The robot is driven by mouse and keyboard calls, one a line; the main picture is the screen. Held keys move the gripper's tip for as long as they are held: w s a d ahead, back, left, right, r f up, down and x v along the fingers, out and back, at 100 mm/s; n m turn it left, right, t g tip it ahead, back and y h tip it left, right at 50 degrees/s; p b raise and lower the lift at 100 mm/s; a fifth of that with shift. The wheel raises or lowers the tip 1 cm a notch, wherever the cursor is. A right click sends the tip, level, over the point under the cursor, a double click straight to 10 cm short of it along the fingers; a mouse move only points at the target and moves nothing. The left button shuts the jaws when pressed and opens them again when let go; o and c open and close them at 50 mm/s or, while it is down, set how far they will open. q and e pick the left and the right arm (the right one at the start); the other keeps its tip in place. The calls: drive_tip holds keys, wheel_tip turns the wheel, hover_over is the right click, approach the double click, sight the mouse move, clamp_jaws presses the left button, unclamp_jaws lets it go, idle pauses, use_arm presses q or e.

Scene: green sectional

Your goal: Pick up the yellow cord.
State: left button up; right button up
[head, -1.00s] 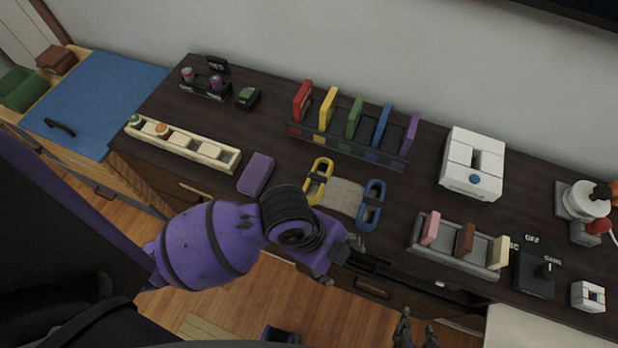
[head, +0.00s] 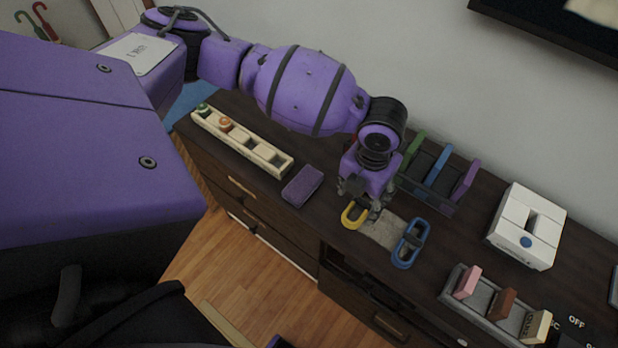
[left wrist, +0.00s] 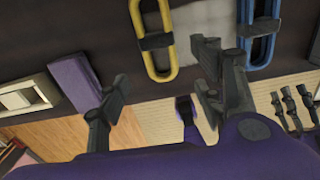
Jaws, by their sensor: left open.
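The yellow cord (head: 352,216) is a flat elongated loop on the dark cabinet top. In the head view my left gripper hides its far part. In the left wrist view the yellow cord (left wrist: 134,14) has a dark band across its middle. My left gripper (head: 361,200) is open and empty above the cord. In the left wrist view its fingers (left wrist: 160,85) stand apart, with the cord beyond and between them. Grey finger-like parts at the right of the wrist view may be my right gripper (left wrist: 290,108); its opening is unclear.
A grey pad (head: 386,232) and a blue cord (head: 410,243) lie to the right. A purple block (head: 302,186) lies to the left. A rack with upright coloured pieces (head: 437,168) stands behind. A pale tray (head: 255,150) and white box (head: 527,226) are farther out.

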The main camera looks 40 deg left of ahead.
sight(356, 211)
use_arm(q)
wheel_tip(356, 211, down, 6)
drive_tip(key=shift+s, duration=0.15)
drive_tip(key=shift+r, duration=0.1)
drive_tip(key=c, duration=1.3)
drive_tip(key=shift+o, duration=0.2)
drive_tip(key=shift+r, duration=0.1)
